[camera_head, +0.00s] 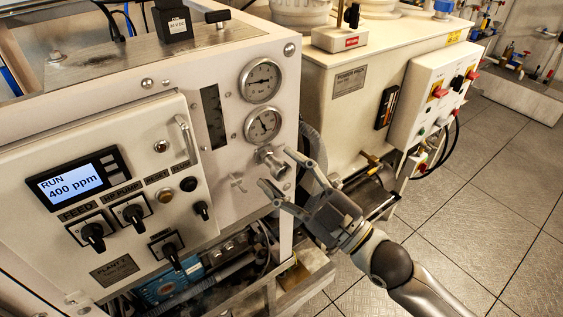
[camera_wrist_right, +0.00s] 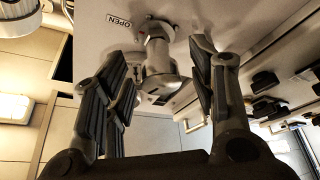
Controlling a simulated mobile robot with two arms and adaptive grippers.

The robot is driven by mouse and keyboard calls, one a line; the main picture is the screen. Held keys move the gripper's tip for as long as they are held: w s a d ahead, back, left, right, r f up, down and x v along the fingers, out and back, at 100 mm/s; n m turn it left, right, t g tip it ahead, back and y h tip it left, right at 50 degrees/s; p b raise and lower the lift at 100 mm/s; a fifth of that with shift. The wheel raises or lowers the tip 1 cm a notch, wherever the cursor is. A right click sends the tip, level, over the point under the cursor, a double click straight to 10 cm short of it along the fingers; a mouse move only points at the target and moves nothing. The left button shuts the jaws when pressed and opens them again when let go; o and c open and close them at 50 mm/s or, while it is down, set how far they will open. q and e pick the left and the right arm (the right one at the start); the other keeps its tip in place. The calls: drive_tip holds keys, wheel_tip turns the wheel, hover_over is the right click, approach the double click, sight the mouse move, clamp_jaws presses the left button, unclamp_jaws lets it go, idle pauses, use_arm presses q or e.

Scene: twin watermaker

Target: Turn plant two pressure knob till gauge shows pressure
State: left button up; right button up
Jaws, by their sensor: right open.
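The pressure knob (camera_head: 270,160) is a metal valve handle on the white plant panel, just below two round gauges. The upper gauge (camera_head: 261,80) and lower gauge (camera_head: 262,125) have dark needles, but their scales are too small to read. My right gripper (camera_head: 281,170) is open in front of the knob, its fingers spread to either side of it. In the right wrist view the knob (camera_wrist_right: 162,75) stands between the open fingers, below an "OPEN" label (camera_wrist_right: 119,21). I cannot tell whether any finger touches it. My left gripper is out of view.
A display (camera_head: 73,186) reads "RUN 400 ppm", with black rotary switches (camera_head: 131,213) below it. A cream cabinet (camera_head: 345,115) stands close on the right. Tiled floor (camera_head: 480,190) is open beyond.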

drive_tip(key=shift+w+a+r, duration=0.15)
drive_tip(key=shift+w+a, duration=0.1)
drive_tip(key=shift+a, duration=0.15)
drive_tip(key=c, duration=1)
drive_tip(key=shift+m, duration=0.3)
drive_tip(key=m+t+h+p, duration=0.1)
drive_tip(key=m+t, duration=0.1)
drive_tip(key=m, duration=0.2)
drive_tip(key=shift+m, duration=0.3)
drive_tip(key=shift+m+t+h+p, duration=0.5)
drive_tip(key=shift+m+t, duration=0.05)
drive_tip(key=shift+m, duration=0.75)
drive_tip(key=shift+m+t+h+p, duration=0.45)
drive_tip(key=shift+m+t+h, duration=0.1)
drive_tip(key=shift+m, duration=0.75)
